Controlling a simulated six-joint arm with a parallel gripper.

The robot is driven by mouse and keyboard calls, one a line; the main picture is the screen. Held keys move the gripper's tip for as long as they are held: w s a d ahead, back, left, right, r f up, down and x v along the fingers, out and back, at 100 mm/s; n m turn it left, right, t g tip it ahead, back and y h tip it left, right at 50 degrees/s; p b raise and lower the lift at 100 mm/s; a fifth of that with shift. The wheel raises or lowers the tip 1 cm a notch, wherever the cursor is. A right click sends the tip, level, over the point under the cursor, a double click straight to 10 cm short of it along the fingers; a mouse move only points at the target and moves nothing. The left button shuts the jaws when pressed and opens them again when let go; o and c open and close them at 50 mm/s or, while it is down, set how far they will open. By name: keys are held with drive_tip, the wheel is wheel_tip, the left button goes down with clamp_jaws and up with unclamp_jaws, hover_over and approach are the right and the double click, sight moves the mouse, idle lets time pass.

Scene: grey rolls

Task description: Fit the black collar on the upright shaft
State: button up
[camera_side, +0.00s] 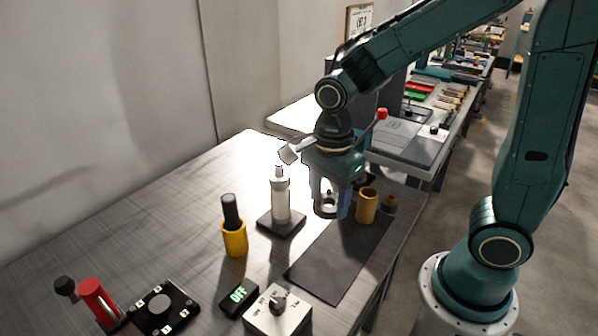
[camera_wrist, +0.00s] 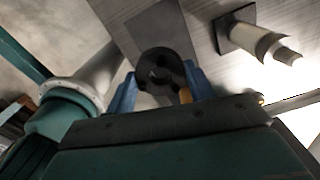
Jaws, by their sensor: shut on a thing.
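The black collar (camera_wrist: 147,64) is a dark ring with a hole, gripped between the two blue fingers of my gripper (camera_wrist: 160,82) in the wrist view. In the side view my gripper (camera_side: 331,203) holds the collar (camera_side: 325,211) above the table, its lower part showing between the fingers. The upright shaft (camera_side: 281,202) is pale, with a narrower top, and stands on a dark square base (camera_side: 281,224) left of my gripper. The shaft also shows at the upper right of the wrist view (camera_wrist: 262,42). Collar and shaft are apart.
A dark mat (camera_side: 335,262) lies below my gripper. A yellow cup (camera_side: 234,240) with a black handle stands left of the shaft. Control boxes (camera_side: 277,312) occupy the front.

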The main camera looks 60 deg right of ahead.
drive_tip(key=shift+r, duration=0.55)
drive_tip(key=shift+w, duration=0.15)
wheel_tip(320, 180, up, 6)
hover_over(279, 164)
drive_tip(key=shift+f, duration=0.2)
idle(0.4)
drive_tip(key=shift+f, duration=0.15)
drive_tip(key=shift+f, duration=2.75)
drive_tip(key=shift+f, duration=2.25)
drive_tip(key=o, duration=1.3)
